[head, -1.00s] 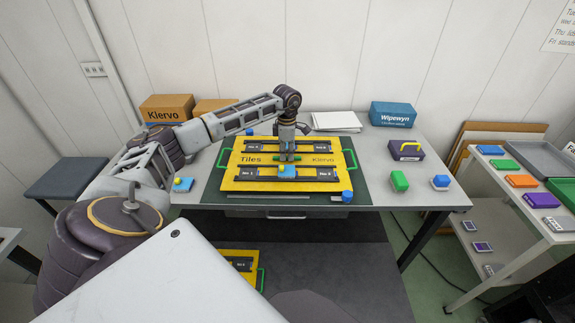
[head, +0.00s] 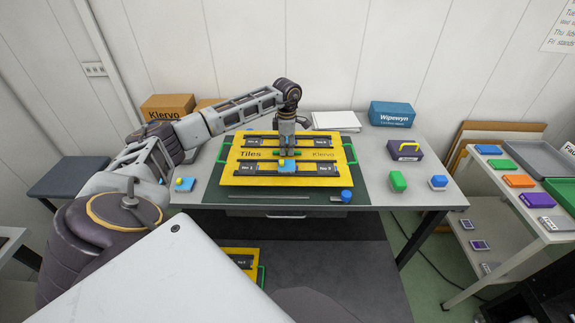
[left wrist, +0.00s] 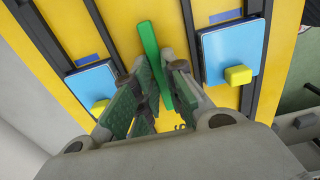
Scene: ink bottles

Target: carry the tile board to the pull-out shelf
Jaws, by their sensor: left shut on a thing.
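The yellow tile board (head: 265,181), with dark tracks and green side handles, is level above the dark mat (head: 210,192) on the table. My left gripper (head: 288,152) is over its middle, shut on the board's green centre bar. The left wrist view shows the fingers (left wrist: 152,85) around the green bar (left wrist: 152,55). A blue tile with a yellow knob (left wrist: 228,55) sits on one track and a similar tile (left wrist: 92,86) on the other. A dark low surface (head: 350,270) below the table's front looks like the pull-out shelf. My right gripper is out of view.
Another yellow board (head: 240,252) lies on the low surface, partly hidden by my body. A blue knobbed piece (head: 346,196), a green block (head: 398,181) and a purple box (head: 405,150) stand to the right. A side rack (head: 510,210) is further right.

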